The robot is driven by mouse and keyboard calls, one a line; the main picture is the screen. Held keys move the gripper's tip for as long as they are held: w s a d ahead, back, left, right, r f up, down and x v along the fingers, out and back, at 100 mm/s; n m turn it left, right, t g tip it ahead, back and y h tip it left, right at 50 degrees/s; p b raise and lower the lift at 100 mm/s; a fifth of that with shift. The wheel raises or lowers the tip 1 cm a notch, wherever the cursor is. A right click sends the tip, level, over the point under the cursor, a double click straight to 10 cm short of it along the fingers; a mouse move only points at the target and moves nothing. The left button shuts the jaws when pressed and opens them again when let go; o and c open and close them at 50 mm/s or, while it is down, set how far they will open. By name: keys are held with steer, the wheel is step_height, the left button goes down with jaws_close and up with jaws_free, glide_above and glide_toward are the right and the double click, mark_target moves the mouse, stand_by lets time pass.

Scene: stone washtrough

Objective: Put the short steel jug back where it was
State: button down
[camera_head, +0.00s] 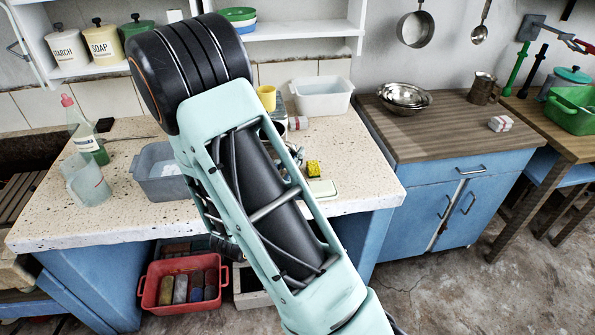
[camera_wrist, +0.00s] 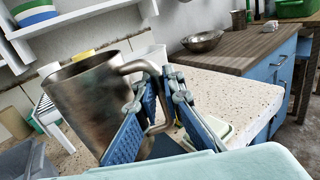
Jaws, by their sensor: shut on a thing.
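A steel jug (camera_wrist: 88,98), which I take to be the short steel jug, fills the left of the wrist view, tilted in that picture. My gripper (camera_wrist: 161,92) has its blue-padded fingers shut on the jug's curved handle (camera_wrist: 150,68). The jug's base is partly hidden by a finger, so I cannot tell whether it touches anything. In the head view my arm hides most of the gripper and jug. Another metal jug (camera_head: 481,88) stands on the wooden counter at the right; it also shows in the wrist view (camera_wrist: 239,21).
The speckled worktop (camera_head: 120,208) holds a grey tub (camera_head: 158,172), a white basin (camera_head: 322,97), a yellow cup (camera_head: 267,97), a bottle (camera_head: 85,135) and a clear beaker (camera_head: 86,182). The wooden counter (camera_head: 430,128) has steel bowls (camera_head: 404,97) and a free front area.

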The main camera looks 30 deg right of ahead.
step_height(320, 180, down, 8)
steer(key=w+d, duration=0.2)
steer(key=shift+w+d+r+b, duration=0.2)
steer(key=shift+w+d+b, duration=0.05)
steer(key=shift+w+b, duration=0.1)
steer(key=shift+f, duration=0.2)
steer(key=c, duration=2.5)
jaws_free()
steer(key=o, duration=0.4)
